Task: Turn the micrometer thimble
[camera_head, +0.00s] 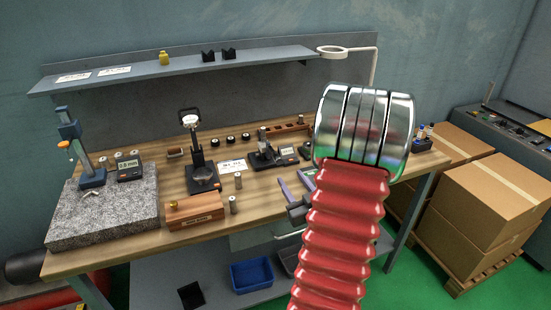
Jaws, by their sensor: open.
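A small dark device with a digital readout (287,152) stands near the middle back of the wooden bench. It looks like the micrometer in its stand (264,156), but its thimble is too small to make out. My gripper (291,177) shows low in front of it, over the bench's front part. Its two purple fingers are apart, with nothing visible between them. The fingers point toward the back of the bench and look clear of the device. My red and chrome arm hides the right part of the bench.
A dial gauge stand (203,177), a wooden box (194,213) and small metal cylinders stand left of my gripper. A granite plate (105,222) carries a height gauge (88,165). A shelf (180,69) runs above the back. Cardboard boxes (491,204) stand at right.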

